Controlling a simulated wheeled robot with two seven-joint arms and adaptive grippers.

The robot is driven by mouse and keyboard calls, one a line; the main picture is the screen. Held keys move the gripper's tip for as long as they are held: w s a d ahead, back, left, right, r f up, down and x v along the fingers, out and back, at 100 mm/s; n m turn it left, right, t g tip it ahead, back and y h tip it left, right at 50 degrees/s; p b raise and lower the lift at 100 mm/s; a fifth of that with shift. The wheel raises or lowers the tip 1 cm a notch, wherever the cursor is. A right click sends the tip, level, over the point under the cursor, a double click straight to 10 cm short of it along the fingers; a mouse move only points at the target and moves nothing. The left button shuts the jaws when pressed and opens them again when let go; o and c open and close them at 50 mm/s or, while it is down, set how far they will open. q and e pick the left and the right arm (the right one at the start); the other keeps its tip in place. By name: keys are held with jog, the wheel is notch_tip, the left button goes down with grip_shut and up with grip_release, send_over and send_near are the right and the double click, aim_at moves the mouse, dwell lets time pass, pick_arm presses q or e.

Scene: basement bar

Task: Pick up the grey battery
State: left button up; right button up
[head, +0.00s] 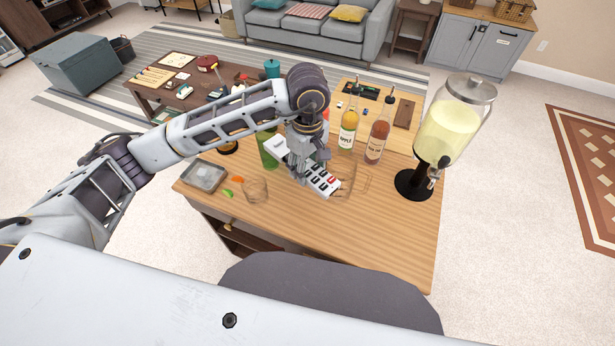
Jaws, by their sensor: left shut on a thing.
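My left gripper (306,172) is over the middle of the wooden bar table. It is shut on a long pale thing with black and red buttons (326,184), like a remote or keypad. The held thing is tilted and partly hidden by the fingers, and its white far end shows left of the gripper. I cannot make out a grey battery for certain; the gripper and arm hide part of the table. My right gripper is not in view.
A green bottle (269,153), a clear glass (255,190) and a grey tray (204,176) stand left of the gripper. Two bottles, one amber (348,130) and one reddish (376,143), and a drink dispenser (449,134) stand right. The front right tabletop (385,235) is clear.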

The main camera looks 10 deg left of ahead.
pick_arm(q)
jog(key=shift+r, duration=0.95)
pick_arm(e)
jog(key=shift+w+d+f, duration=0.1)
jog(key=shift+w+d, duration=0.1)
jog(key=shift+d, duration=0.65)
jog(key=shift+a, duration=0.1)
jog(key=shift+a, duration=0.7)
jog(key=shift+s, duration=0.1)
